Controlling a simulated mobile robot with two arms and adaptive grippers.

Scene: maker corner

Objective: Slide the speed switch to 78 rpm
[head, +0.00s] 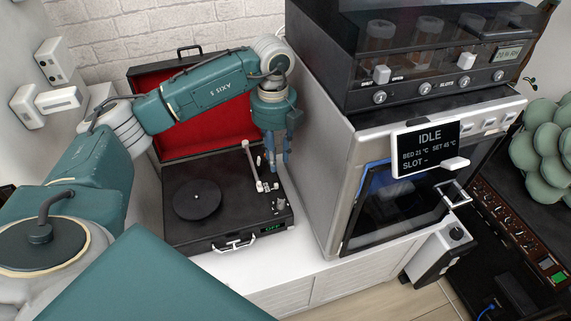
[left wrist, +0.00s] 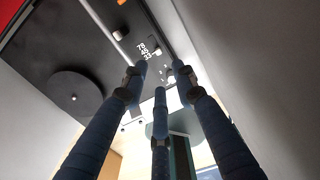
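The record player (head: 216,222) is an open black case with a red-lined lid. It stands on the white cabinet, with a dark platter at its left and a pale tonearm (head: 251,165) at its right. In the left wrist view, white 78, 45 and 33 marks lie beside a small pale speed switch (left wrist: 156,51); its exact setting is too small to tell. My left gripper (head: 277,165) points down above the deck's right side. Its three fingers also show in the left wrist view (left wrist: 160,76), tips apart with nothing between them. My right gripper is out of view.
A tall grey machine (head: 322,170) with a dark door and an IDLE screen (head: 425,148) stands close to the right of the record player.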

